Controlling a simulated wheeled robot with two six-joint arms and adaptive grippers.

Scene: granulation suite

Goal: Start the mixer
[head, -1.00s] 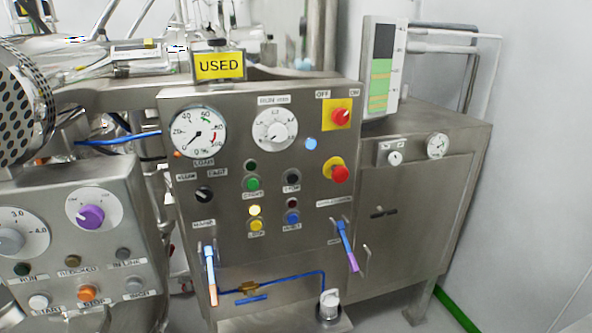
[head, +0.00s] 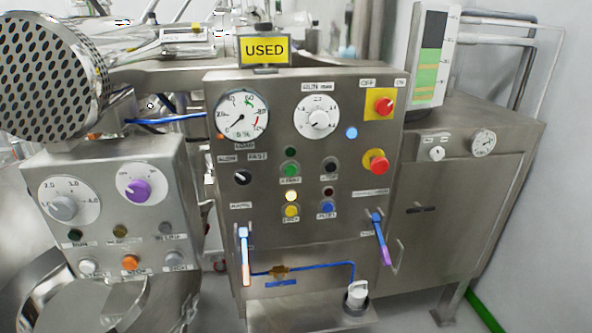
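The main steel control panel (head: 223,175) stands in the middle of the head view. It carries a white load gauge (head: 242,114), a run-minutes dial (head: 318,117) and a red OFF/ON switch (head: 384,106) on a yellow plate. A red mushroom button (head: 379,166) sits below it. A black SLOW/FAST selector (head: 242,177) is at the left. A green button (head: 290,171) and a black button (head: 328,172) sit mid-panel. A yellow button (head: 291,211) and a blue button (head: 327,207) are beneath. The yellow lamp (head: 291,196) and blue lamp (head: 352,132) look lit. Neither gripper is in view.
A smaller panel (head: 110,180) with grey and purple knobs and several buttons stands left, below a perforated drum (head: 52,82). A yellow USED sign (head: 265,49) stands on top. Blue-handled levers (head: 379,232) stick out low. A steel cabinet (head: 445,205) stands right.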

